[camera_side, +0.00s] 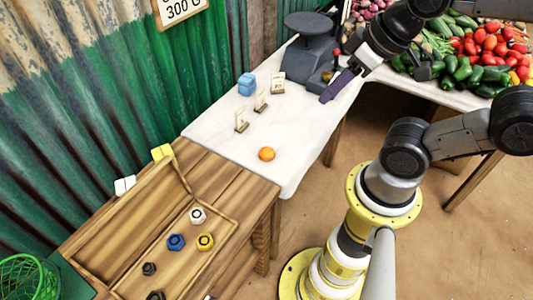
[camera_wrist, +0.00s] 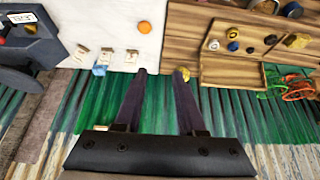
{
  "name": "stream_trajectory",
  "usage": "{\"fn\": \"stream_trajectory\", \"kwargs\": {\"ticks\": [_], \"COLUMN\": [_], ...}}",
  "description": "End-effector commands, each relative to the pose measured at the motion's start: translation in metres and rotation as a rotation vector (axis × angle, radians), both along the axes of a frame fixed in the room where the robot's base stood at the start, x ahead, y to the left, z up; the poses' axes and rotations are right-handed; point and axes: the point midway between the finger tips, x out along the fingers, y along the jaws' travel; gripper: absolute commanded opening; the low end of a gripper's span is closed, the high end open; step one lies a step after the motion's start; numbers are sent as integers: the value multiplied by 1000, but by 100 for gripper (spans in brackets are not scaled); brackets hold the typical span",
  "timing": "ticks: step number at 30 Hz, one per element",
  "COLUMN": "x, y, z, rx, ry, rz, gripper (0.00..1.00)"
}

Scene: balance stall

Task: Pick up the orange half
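The orange half (camera_side: 266,154) lies on the white-covered table (camera_side: 218,138), near its front edge and close to the wooden counter. In the wrist view it is a small orange spot (camera_wrist: 145,27) on the white cloth, beyond my fingertips and slightly left of centre. My gripper (camera_side: 328,96) is near the scale in the side view, apart from the orange half. In the wrist view its two dark fingers (camera_wrist: 160,73) stand apart with nothing between them, so it is open and empty.
A grey scale (camera_side: 305,62) stands at the table's far end. Several small cards (camera_side: 260,101) and a blue object (camera_side: 246,84) stand along the wall side. The wooden tray (camera_side: 228,231) holds several hexagonal weights. Cloth around the orange half is clear.

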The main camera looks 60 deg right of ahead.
Motion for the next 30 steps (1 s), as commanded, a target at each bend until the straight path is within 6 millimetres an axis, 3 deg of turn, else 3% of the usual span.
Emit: {"fn": "stream_trajectory", "kwargs": {"ticks": [1,10,18,23,26,30], "x": [0,0,0,3,15,49], "y": [0,0,0,0,0,-2], "z": [0,0,0,3,15,23], "rx": [0,0,2,54,127,246], "ry": [0,0,0,-16,-60,-61], "rz": [0,0,-4,-98,-220,-436], "gripper": [46,98,98,98,98,98]}}
